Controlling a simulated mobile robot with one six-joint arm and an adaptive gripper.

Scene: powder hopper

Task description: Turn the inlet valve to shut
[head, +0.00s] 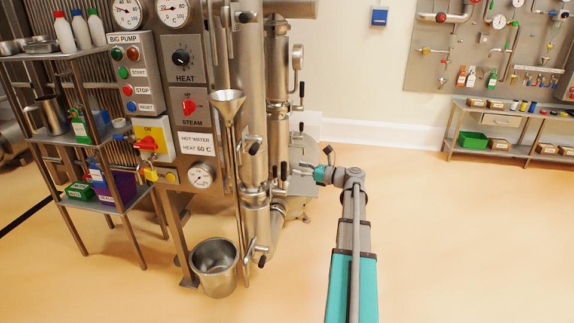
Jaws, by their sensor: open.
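My gripper (303,172) is in the middle of the head view, at the end of my arm, pointing left toward the steel pipework. It is open, and I see nothing held in it. A black-tipped valve handle (284,168) is just left of the fingertips; I cannot tell whether they touch. Other black-tipped handles show on the pipes, one higher to the left (254,148) and one low down (262,261). No label shows which is the inlet valve, and its position cannot be read. Part of the pipework behind the gripper is hidden.
A control panel (131,75) with buttons and gauges stands left of the pipes. A steel bucket (214,270) and a funnel on a tall pipe (228,104) are near the pipework. A shelf rack (65,165) is at far left. The floor (450,240) on the right is clear.

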